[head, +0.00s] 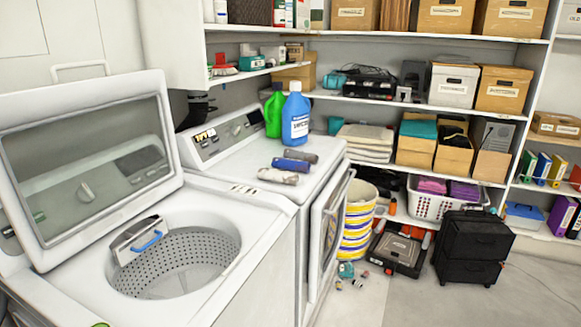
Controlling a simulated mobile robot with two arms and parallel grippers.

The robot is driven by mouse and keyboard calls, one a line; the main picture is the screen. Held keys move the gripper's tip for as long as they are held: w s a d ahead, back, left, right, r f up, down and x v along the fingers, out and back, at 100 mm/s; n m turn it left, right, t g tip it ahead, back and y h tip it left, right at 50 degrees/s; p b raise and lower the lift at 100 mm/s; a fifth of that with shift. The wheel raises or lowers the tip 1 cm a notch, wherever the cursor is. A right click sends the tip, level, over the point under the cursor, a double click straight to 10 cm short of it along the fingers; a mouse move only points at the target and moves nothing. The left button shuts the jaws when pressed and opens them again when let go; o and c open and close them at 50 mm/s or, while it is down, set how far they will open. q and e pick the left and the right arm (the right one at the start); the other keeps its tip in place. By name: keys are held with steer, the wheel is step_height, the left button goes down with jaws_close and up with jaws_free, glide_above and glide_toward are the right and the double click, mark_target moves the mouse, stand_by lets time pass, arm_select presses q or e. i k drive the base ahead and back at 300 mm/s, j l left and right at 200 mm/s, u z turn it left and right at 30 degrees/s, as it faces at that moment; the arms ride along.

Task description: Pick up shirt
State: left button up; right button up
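Several rolled cloths lie together on top of the right-hand white machine: a pale grey one (278,176) in front, a dark blue one (290,165) in the middle and a grey-brown one (301,155) behind. They look like rolled clothing, but I cannot tell which of them is a shirt. Purple folded cloth (432,185) lies in a white laundry basket (430,207) on the low shelf. Neither of my grippers is in view.
The left washer (262,235) has its lid (85,150) raised and its drum (175,265) open. The right machine's front door (330,225) stands ajar. Blue (295,117) and green (274,112) bottles stand behind the rolls. A striped basket (358,222) and black drawers (470,250) occupy the floor.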

mark_target(278, 162)
steer(key=l+u, duration=0.1)
steer(key=u, duration=0.4)
steer(key=i+l+u, duration=0.1)
steer(key=u, duration=0.35)
steer(key=l+u, duration=0.15)
steer(key=u, duration=0.35)
steer(key=l+u, duration=0.15)
steer(key=l, duration=0.3)
steer(key=l+u, duration=0.2)
steer(key=l, duration=0.2)
steer(key=k+l+u, duration=0.15)
steer(key=l, duration=0.25)
steer(key=l+u, duration=0.2)
steer(key=l, duration=0.25)
steer(key=k+l+u, duration=0.15)
steer(key=l, duration=0.25)
steer(key=k+l+u, duration=0.2)
steer(key=l, duration=0.2)
steer(key=l+u, duration=0.15)
steer(key=l, duration=0.25)
